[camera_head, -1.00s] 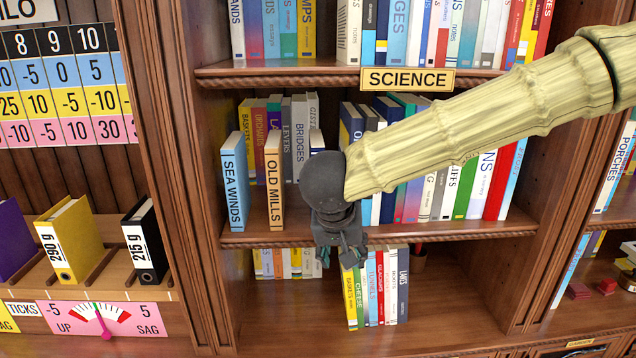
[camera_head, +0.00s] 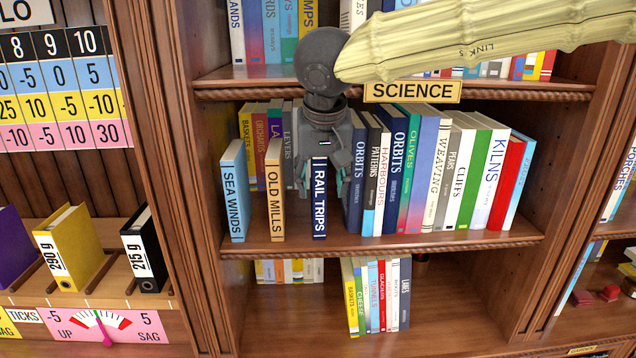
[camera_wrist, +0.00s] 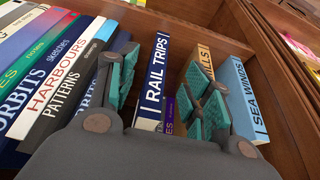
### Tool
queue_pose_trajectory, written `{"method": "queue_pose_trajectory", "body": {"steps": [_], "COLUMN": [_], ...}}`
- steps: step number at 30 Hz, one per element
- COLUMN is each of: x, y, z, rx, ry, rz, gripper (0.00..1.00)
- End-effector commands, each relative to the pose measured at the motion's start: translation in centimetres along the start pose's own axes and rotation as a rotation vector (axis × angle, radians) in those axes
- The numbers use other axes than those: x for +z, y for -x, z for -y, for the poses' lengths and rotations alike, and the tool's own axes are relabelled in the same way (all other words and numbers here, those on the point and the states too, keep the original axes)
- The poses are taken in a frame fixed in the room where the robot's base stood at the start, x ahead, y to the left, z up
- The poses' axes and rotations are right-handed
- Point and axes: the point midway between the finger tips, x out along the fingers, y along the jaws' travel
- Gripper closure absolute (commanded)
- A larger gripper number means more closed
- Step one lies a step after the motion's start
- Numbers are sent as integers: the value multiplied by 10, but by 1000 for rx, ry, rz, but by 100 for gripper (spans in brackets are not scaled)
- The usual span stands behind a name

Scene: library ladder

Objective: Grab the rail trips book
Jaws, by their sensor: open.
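The Rail Trips book (camera_head: 320,205) is a thin dark blue book with white lettering. It stands upright at the front of the middle shelf, right of the Old Mills book (camera_head: 274,200). My gripper (camera_head: 321,185) is in front of its upper part, with one finger to each side. In the wrist view the book's spine (camera_wrist: 154,85) shows between the two open teal-padded fingers of my gripper (camera_wrist: 162,90). I cannot tell whether either finger touches it. The gripper hides the book's top in the head view.
The Sea Winds book (camera_head: 234,195) stands further left. The Orbits book (camera_head: 355,180) and a tight row of several books stand close on the right. A second row is behind. The Science label (camera_head: 411,90) is on the shelf edge above.

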Motion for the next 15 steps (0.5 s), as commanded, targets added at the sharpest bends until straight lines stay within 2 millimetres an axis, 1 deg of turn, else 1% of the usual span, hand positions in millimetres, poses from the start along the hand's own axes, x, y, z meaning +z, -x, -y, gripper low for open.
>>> {"method": "queue_pose_trajectory", "body": {"steps": [1,4,11,13,15], "x": [-7,-17,-27,-34,-33], "y": [-1,-6,-11,-13,-22], "z": [1,2,1,1,2], "rx": [1,-1,0,1,1], "ry": [0,2,1,1,3], "rz": [0,0,0,0,0], "gripper": [50,50,50,50,50]}}
